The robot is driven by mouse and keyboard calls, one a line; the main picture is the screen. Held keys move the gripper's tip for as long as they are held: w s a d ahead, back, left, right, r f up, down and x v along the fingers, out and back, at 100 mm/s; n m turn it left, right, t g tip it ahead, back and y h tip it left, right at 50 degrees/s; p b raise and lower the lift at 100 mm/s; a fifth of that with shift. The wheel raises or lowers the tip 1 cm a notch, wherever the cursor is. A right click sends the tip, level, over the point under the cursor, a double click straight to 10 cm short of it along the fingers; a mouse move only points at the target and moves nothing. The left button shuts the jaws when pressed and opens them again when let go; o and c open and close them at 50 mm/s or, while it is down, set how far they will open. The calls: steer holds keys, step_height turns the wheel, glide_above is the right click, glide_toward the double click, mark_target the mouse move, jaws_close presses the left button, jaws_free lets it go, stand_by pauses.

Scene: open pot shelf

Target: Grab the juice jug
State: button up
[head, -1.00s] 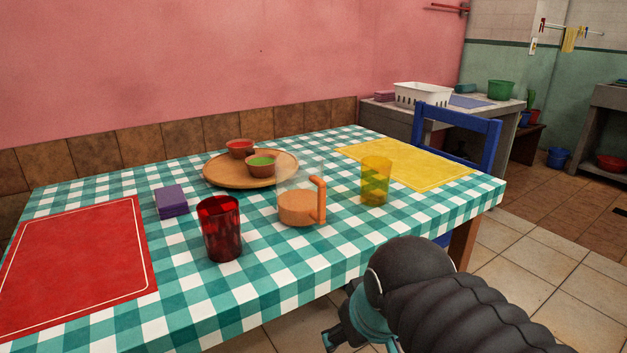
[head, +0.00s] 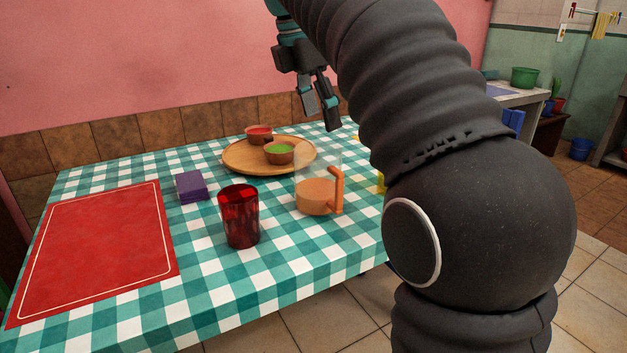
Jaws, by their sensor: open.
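The juice jug (head: 316,196) stands upright on the checkered table. It is clear, with orange juice in its lower part and an orange handle on its right side. My gripper (head: 321,116) is open and empty, pointing down. In the picture it appears above the jug, apart from it; how far it is from the jug in depth I cannot tell. My arm covers the right part of the table.
A red tumbler (head: 239,216) stands left of the jug, near the front edge. A round wooden tray (head: 236,160) with two sauce bowls lies behind it. A purple block (head: 191,186) and a red placemat (head: 97,248) lie to the left.

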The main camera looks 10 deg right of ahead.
mark_target(334, 170)
steer(key=shift+n, duration=0.3)
steer(key=b+x, duration=0.1)
steer(key=x, duration=0.5)
steer(key=b+x, duration=0.1)
steer(key=x, duration=0.6)
steer(key=shift+w+d+f, duration=0.1)
steer(key=shift+w, duration=0.15)
jaws_close()
